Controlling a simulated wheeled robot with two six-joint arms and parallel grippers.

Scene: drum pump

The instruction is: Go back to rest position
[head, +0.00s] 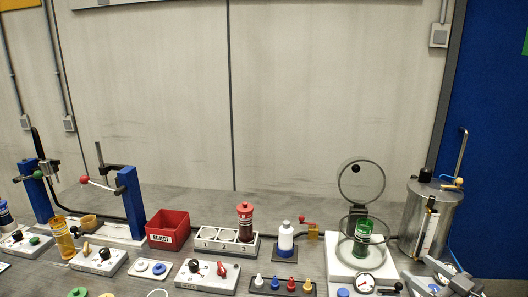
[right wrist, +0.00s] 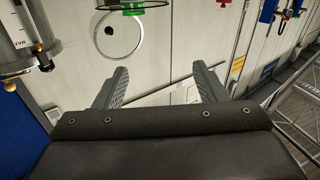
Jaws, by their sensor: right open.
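My right gripper (head: 428,273) is at the lower right of the head view, in front of the metal drum. In the right wrist view its two grey fingers (right wrist: 160,78) stand wide apart with nothing between them. My left gripper does not show in either view. The metal drum (head: 424,222) stands at the right end of the bench, with a bent pipe and an orange-yellow tap on it.
A glass chamber (head: 360,185) with its round lid raised holds a green bottle (head: 362,238). A gauge (head: 365,284) lies near my right gripper. A red reject bin (head: 168,230), bottles, a lever press (head: 131,198) and switch boxes (head: 207,275) crowd the bench.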

